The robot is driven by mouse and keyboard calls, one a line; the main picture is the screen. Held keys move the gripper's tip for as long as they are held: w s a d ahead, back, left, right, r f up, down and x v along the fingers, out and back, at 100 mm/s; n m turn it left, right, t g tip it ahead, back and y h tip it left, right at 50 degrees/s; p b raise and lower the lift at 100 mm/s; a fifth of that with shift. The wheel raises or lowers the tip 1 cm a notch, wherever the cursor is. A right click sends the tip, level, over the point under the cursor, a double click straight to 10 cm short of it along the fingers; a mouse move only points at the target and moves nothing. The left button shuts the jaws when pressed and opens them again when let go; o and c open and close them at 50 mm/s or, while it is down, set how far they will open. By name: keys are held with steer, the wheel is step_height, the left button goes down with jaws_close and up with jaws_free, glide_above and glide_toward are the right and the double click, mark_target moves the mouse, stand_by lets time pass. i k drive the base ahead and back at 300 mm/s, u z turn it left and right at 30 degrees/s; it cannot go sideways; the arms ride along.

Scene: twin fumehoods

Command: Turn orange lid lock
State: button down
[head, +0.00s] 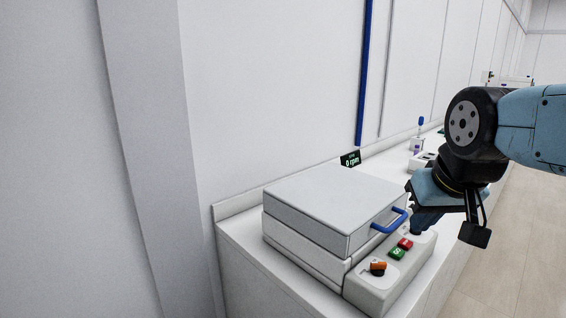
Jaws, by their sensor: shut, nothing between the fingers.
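The orange lid lock (378,267) is a small orange knob with a dark base on the sloped front panel of a white box-shaped machine (305,246). The machine's flat grey lid (335,205) is down, with a blue handle (390,222) at its front. My gripper (418,230) points down near the far end of the front panel, beyond the red and green buttons, and apart from the lock. Its fingertips are small and partly hidden behind the arm; it looks shut and empty.
A red button (405,244) and a green button (397,253) sit between the lock and my gripper.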

mark_target(377, 269)
steer(key=u, duration=0.2)
steer(key=k, duration=1)
steer(key=z, duration=0.65)
steer(key=i, duration=0.35)
steer(key=u, duration=0.1)
